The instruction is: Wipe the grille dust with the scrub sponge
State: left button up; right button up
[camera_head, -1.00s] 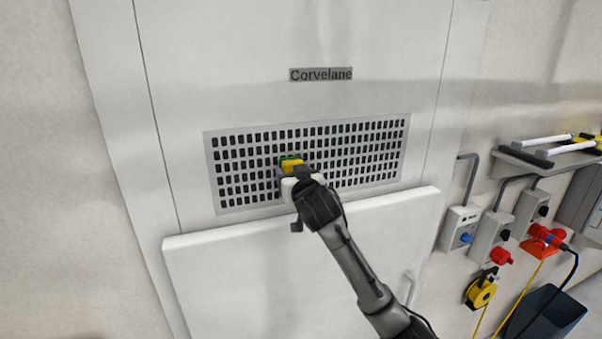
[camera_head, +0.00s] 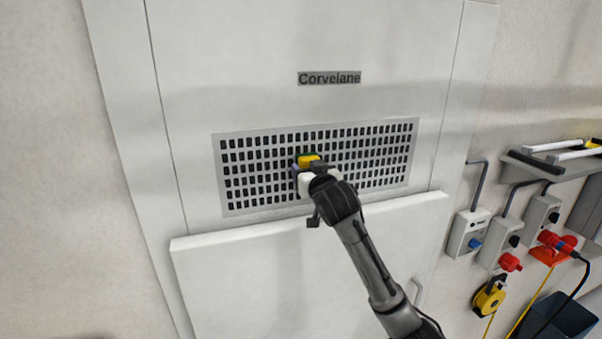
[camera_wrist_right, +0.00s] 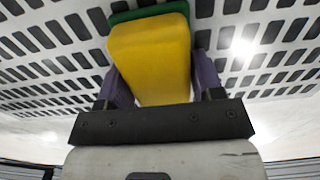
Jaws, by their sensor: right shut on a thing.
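The grille (camera_head: 378,160) is a light metal panel with rows of dark slots, set in the white cabinet front below the "Corvelane" label. The scrub sponge (camera_head: 309,160), yellow with a green face, is at the middle of the grille. My right gripper (camera_head: 306,166) is shut on it. In the right wrist view the sponge (camera_wrist_right: 150,60) sits between the purple fingers of the gripper (camera_wrist_right: 155,75), its green side toward the slots. I cannot tell whether it touches the grille. No dust can be made out. My left gripper is not in view.
A white panel (camera_head: 250,265) juts out below the grille. On the right wall are sockets (camera_head: 468,232) with plugs, a yellow cable reel (camera_head: 489,297), a shelf (camera_head: 540,165) and a dark bin (camera_head: 560,318). The cabinet face above the grille is clear.

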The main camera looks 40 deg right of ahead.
aim_at(357, 160)
jog(key=shift+s+d, duration=0.2)
jog(key=shift+d, duration=0.25)
jog(key=shift+s+d, duration=0.4)
jog(key=shift+d, duration=0.75)
jog(key=shift+s+d, duration=0.45)
jog(key=shift+d, duration=0.65)
jog(key=shift+s+d, duration=0.4)
jog(key=shift+d, duration=0.75)
jog(key=shift+s+d+f, duration=0.1)
jog(key=shift+s+d, duration=0.2)
jog(key=shift+d, duration=0.6)
jog(key=shift+s+d, duration=0.3)
jog(key=shift+d, duration=0.55)
jog(key=shift+s+d, duration=0.3)
jog(key=shift+d, duration=0.4)
jog(key=shift+s+d, duration=0.3)
jog(key=shift+d, duration=0.35)
